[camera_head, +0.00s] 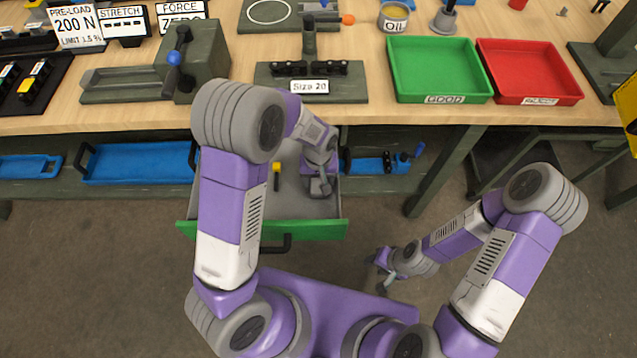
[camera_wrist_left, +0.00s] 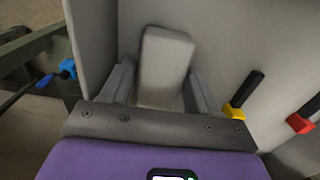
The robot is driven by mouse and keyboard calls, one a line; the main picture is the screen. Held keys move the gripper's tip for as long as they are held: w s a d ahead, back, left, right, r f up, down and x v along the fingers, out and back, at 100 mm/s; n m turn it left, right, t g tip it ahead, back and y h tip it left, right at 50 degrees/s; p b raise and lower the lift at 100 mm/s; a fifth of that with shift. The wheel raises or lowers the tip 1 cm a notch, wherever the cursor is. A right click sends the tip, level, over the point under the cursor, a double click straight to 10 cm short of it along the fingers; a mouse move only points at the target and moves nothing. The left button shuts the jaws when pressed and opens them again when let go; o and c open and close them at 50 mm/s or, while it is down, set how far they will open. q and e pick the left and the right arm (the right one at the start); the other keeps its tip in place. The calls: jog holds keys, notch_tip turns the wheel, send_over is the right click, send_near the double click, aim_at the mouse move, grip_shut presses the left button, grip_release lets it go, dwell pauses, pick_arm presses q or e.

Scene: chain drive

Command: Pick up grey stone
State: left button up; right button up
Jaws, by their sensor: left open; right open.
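The grey stone, a light grey block (camera_wrist_left: 166,65), lies in the open drawer and shows between the fingers of my left gripper (camera_wrist_left: 160,88) in the left wrist view. The fingers are open on either side of it; I cannot tell whether they touch it. In the head view my left gripper (camera_head: 320,186) reaches down into the drawer, and I cannot make out the stone there. My right gripper (camera_head: 381,271) is open and empty, low over the floor to the right of the drawer.
The drawer (camera_head: 311,229) has a green front and grey walls. A yellow-and-black tool (camera_wrist_left: 238,108) and a red-and-black tool (camera_wrist_left: 300,122) lie in it. The workbench (camera_head: 370,115) above carries a green tray (camera_head: 445,99), a red tray (camera_head: 540,100) and fixtures.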

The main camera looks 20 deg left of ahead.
pick_arm(q)
jog(key=shift+c, duration=0.4)
jog(key=shift+r, duration=0.1)
jog(key=c, duration=0.9)
notch_tip(320, 180, up, 10)
jog(key=p, duration=0.3)
jog(key=shift+p, duration=0.35)
